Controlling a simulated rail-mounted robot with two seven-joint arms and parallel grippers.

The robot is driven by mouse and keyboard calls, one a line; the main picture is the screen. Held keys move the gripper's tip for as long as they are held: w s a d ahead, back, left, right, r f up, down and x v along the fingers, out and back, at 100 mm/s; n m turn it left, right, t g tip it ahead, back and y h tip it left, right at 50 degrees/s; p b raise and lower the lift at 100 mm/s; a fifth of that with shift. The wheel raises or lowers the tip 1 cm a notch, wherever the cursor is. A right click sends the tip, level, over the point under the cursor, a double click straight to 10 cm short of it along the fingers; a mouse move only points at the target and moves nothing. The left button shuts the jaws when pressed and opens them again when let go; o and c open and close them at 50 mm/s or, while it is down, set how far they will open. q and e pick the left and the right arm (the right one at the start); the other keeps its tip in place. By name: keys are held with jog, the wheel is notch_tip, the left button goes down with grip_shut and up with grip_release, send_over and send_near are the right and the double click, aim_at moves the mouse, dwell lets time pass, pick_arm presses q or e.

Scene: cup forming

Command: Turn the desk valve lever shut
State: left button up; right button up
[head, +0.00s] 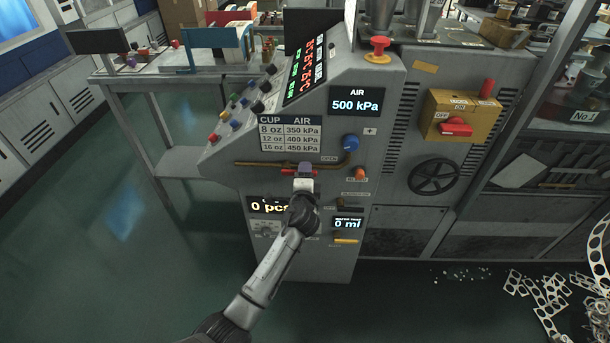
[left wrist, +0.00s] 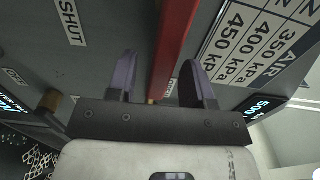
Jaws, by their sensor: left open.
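The red valve lever (head: 287,171) is on the front of the grey machine, just below a brass pipe (head: 250,164). An OPEN label (head: 329,158) is beside it. My left gripper (head: 305,167) is at the lever and hides part of it. In the left wrist view, the red lever (left wrist: 177,40) runs between the two purple fingers of the open gripper (left wrist: 158,80), with gaps visible on both sides. A SHUT label (left wrist: 71,22) shows on the panel at upper left. My right gripper is not in view.
A blue knob (head: 351,142) and an orange knob (head: 360,174) sit right of the lever. The AIR display (head: 356,103) reads 500 kPa. A black handwheel (head: 434,177) is farther right. Scrap strips (head: 545,300) lie on the floor at right. Floor at left is clear.

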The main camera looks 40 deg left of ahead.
pick_arm(q)
jog(key=shift+w+a, duration=0.2)
jog(key=shift+w, duration=0.05)
grip_shut()
dwell(0.4)
